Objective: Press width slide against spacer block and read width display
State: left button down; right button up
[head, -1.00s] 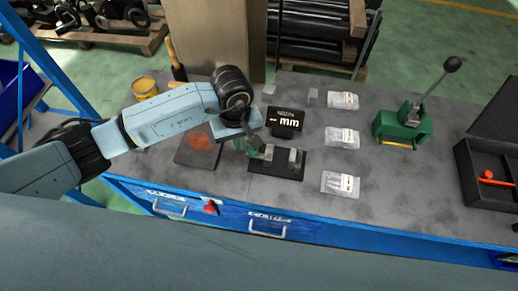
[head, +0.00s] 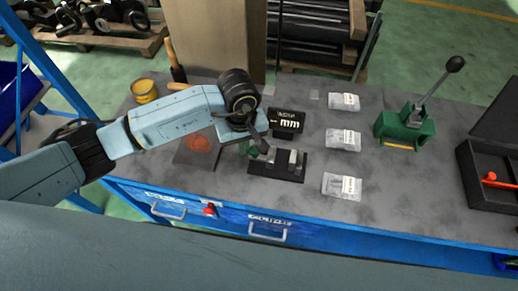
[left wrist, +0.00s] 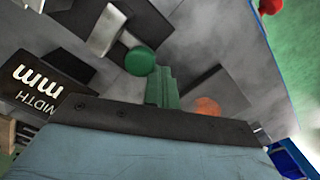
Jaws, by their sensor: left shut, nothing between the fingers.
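The width display (head: 287,121) stands behind the fixture and shows a dash and "mm"; it also shows in the left wrist view (left wrist: 45,82). The black fixture base (head: 262,168) carries upright grey metal blocks (head: 293,159). I cannot tell which is the spacer block. A green part (head: 245,148) sits at the fixture's left end; in the left wrist view a round green knob (left wrist: 140,61) shows there. My left gripper (head: 261,148) is shut and empty, pointing down at the fixture's left side; contact with the slide cannot be told. My right gripper is not in view.
Several clear bags (head: 343,139) lie right of the fixture. Beyond them are a green lever press (head: 404,127) and a black open case (head: 488,190). A dark plate with an orange patch (head: 201,145) lies left. A yellow tin (head: 145,91) stands at the back left.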

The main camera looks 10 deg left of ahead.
pick_arm(q)
jog(key=shift+d, duration=0.7)
jog(key=shift+d+b, duration=0.25)
jog(key=shift+b, duration=0.05)
jog(key=shift+d+b, duration=0.45)
jog(key=shift+d, duration=0.7)
jog(key=shift+s, duration=0.1)
jog(key=shift+d, duration=0.1)
jog(key=shift+a+r+p, duration=0.25)
jog(key=shift+r+p, duration=0.25)
jog(key=shift+r, duration=0.5)
jog(key=shift+a+r+p, duration=0.2)
jog(key=shift+r+p, duration=0.35)
jog(key=shift+r, duration=0.45)
jog(key=shift+a+r+p, duration=0.25)
jog(key=shift+r+p, duration=0.25)
jog(key=shift+r, duration=0.5)
